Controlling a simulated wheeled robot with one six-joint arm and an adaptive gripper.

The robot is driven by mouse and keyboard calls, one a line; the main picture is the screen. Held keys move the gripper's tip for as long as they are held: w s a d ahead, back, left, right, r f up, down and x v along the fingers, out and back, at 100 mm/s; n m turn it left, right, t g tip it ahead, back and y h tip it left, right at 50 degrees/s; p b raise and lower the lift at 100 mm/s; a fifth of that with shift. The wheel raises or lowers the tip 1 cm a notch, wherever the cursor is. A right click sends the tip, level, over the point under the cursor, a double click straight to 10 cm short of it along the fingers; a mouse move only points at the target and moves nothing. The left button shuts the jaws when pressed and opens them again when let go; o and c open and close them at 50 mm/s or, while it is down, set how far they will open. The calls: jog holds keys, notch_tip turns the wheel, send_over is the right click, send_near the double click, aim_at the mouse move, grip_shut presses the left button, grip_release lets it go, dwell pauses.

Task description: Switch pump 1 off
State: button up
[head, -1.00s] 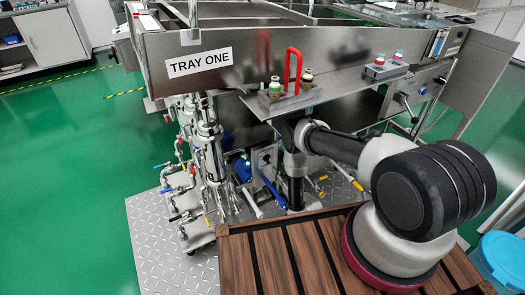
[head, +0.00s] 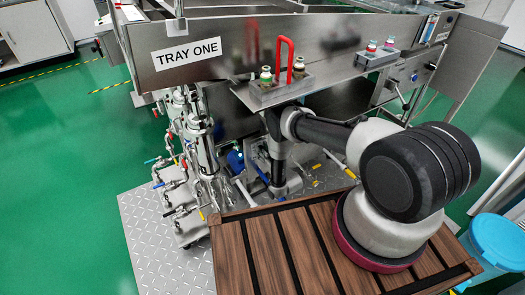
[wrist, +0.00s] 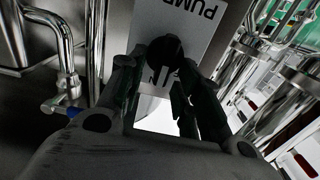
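In the wrist view, a white panel (wrist: 195,22) carries black lettering that reads "PUMP", turned and cut off by the frame edge; its number is not visible. A round black knob (wrist: 165,50) stands out from this panel. My gripper (wrist: 158,68) has its two dark fingers apart, one on either side just below the knob in the picture. Whether either finger touches the knob, I cannot tell. In the head view, my arm reaches down beneath the tray labelled TRAY ONE (head: 230,48); my gripper and the knob cannot be made out there.
Steel pipes (wrist: 65,50) with a blue-handled valve stand close at left in the wrist view; more pipes (wrist: 265,100) crowd the right. In the head view, pipework with coloured valves (head: 175,165) stands left of my arm. Small bottles (head: 266,75) sit on the tray's holders.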

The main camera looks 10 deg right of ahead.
grip_shut()
jog(key=shift+n, duration=0.3)
jog(key=shift+s+a+f+n, duration=0.1)
jog(key=shift+a+f+n, duration=0.25)
jog(key=shift+n, duration=2.5)
jog(key=shift+s+a+f+n, duration=0.15)
jog(key=shift+a+f+n, duration=0.15)
jog(key=shift+n, duration=2.6)
jog(key=shift+s+a+f+n, duration=0.1)
jog(key=shift+a+f+n, duration=0.2)
jog(key=shift+n, duration=2.55)
jog(key=shift+f, duration=0.1)
grip_release()
